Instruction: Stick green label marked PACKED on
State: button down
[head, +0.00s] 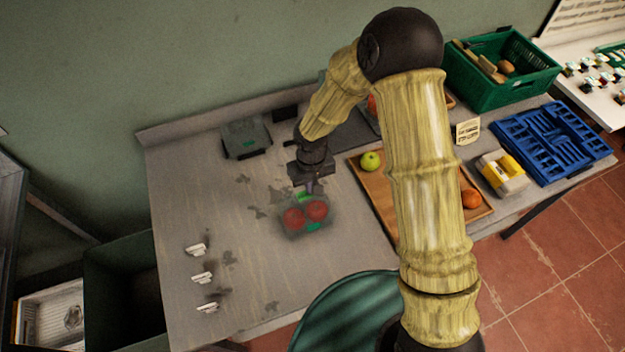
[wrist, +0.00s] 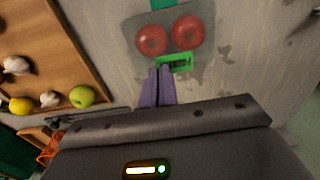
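A clear tray with two red apples (head: 305,216) lies on the grey worktop; it also shows in the wrist view (wrist: 168,20). A small green label (wrist: 175,62) with a dark middle is at my fingertips, at the tray's near edge. Its print is too small to read. My gripper (wrist: 160,72) has its purple fingers close together, with the label at their tips. In the head view, my gripper (head: 313,187) is just behind the tray. Whether the label touches the tray is unclear. Another green patch (wrist: 162,4) is at the tray's far side.
A dark device with a green mark (head: 246,138) stands at the back left. Several white clips (head: 202,277) lie at the front left. A wooden board (head: 382,205) with fruit, a yellow-white device (head: 502,174), a blue tray (head: 550,143) and a green crate (head: 500,92) are to the right.

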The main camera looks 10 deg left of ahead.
aim_at(311, 205)
jog(key=shift+s, duration=0.15)
jog(key=shift+f+b, duration=0.8)
jog(key=shift+f, duration=0.05)
notch_tip(311, 205, down, 2)
jog(key=shift+a+f+b, duration=0.1)
jog(key=shift+f+b, duration=0.1)
jog(key=shift+b, duration=0.8)
jog(key=shift+f+b, duration=0.75)
jog(key=shift+f, duration=0.25)
jog(key=shift+r, duration=0.1)
jog(key=shift+f+b, duration=0.5)
jog(key=shift+f, duration=0.15)
jog(key=c, duration=2.1)
grip_release()
jog(key=shift+c, duration=0.2)
